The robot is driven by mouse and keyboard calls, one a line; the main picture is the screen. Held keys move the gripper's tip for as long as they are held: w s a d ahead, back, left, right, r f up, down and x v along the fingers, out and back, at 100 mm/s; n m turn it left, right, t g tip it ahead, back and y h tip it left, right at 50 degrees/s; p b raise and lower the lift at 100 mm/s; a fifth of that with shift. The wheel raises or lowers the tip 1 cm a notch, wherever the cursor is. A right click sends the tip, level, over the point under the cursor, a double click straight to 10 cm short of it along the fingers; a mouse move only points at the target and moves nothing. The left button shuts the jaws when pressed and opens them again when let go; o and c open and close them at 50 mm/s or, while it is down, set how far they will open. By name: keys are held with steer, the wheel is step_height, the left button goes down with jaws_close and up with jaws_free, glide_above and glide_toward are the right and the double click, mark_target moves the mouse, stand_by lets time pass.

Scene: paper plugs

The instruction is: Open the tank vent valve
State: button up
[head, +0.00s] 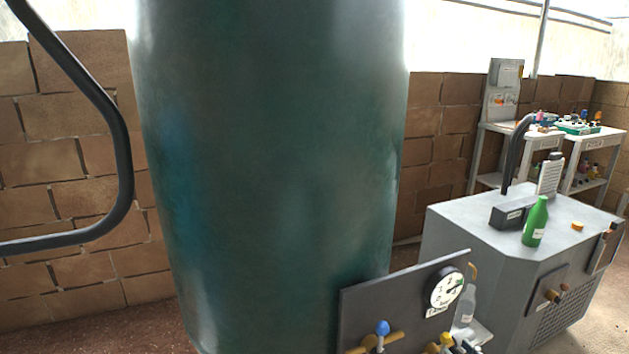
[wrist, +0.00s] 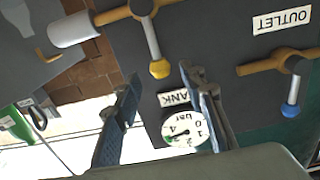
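A dark panel (head: 365,310) at the tank's foot carries a round white gauge (head: 445,288), a blue knob (head: 382,327) and a yellow knob (head: 446,338). The wrist view shows the panel upside down. There a brass valve (wrist: 141,9) with a white cylinder on its pipe has a grey lever with a yellow tip (wrist: 159,69). The OUTLET valve (wrist: 283,62) at right has a blue-tipped lever. No vent label is readable. My gripper (wrist: 162,80) is open and empty. The yellow tip appears between its fingertips; contact cannot be told.
The large green tank (head: 270,170) stands behind the panel. A grey cabinet (head: 470,230) at right bears a green bottle (head: 536,222). Shelves with small items (head: 590,140) stand farther back. A brick wall (head: 70,170) closes the left side.

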mark_target(443, 348)
steer(key=shift+b+x, duration=0.6)
steer(key=shift+x, duration=1.4)
steer(key=c, duration=0.8)
